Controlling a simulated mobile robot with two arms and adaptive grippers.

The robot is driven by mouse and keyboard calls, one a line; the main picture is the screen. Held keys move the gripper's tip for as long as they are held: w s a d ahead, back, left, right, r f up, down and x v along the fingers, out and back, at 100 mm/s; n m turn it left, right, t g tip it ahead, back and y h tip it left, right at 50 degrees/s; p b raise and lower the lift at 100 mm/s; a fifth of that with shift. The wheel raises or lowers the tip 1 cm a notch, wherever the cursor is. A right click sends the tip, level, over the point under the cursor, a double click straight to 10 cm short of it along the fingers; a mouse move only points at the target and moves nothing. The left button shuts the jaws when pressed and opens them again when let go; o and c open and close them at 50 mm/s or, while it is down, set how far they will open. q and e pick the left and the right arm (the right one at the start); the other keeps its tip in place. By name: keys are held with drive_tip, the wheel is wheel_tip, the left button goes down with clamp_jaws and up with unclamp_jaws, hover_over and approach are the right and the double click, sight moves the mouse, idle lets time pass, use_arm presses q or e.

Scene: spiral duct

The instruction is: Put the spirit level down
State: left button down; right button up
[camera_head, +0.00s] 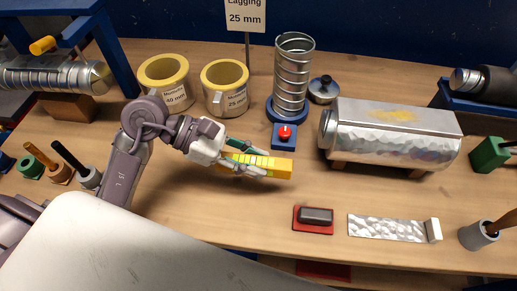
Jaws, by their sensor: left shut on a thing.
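The spirit level (278,168) is a short yellow bar with a greenish-yellow middle part. My left gripper (262,168) comes in from the left and is shut on it, with grey fingers across its sides. The level lies roughly crosswise over the middle of the wooden bench (190,225). I cannot tell whether its underside touches the wood. The fingers hide part of its near side. My right gripper does not show.
A blue block with a red knob (285,135) stands just behind the level. A silver duct stack (292,75) and lagging rolls (225,85) are behind. A hammered metal cylinder (390,135) is to the right. A red pad with a dark block (314,218) lies in front.

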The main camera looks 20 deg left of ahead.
use_arm(q)
drive_tip(key=w, duration=0.1)
drive_tip(key=w+a+f, duration=0.1)
drive_tip(key=w, duration=0.1)
drive_tip(key=shift+w+a+f+p, duration=0.25)
drive_tip(key=shift+a+f+p, duration=0.1)
drive_tip(key=shift+f, duration=0.05)
drive_tip(key=w+f, duration=0.1)
drive_tip(key=w+a+f, duration=0.1)
drive_tip(key=shift+w+a, duration=0.2)
drive_tip(key=shift+w, duration=0.15)
drive_tip(key=shift+f+p, duration=0.35)
drive_tip(key=shift+p, duration=0.05)
wheel_tip(320, 180, down, 3)
drive_tip(key=shift+f+p, duration=0.1)
drive_tip(key=shift+p, duration=0.3)
drive_tip(key=shift+f, duration=0.15)
drive_tip(key=shift+f+b, duration=0.2)
drive_tip(key=shift+b, duration=0.1)
drive_tip(key=c, duration=0.9)
unclamp_jaws()
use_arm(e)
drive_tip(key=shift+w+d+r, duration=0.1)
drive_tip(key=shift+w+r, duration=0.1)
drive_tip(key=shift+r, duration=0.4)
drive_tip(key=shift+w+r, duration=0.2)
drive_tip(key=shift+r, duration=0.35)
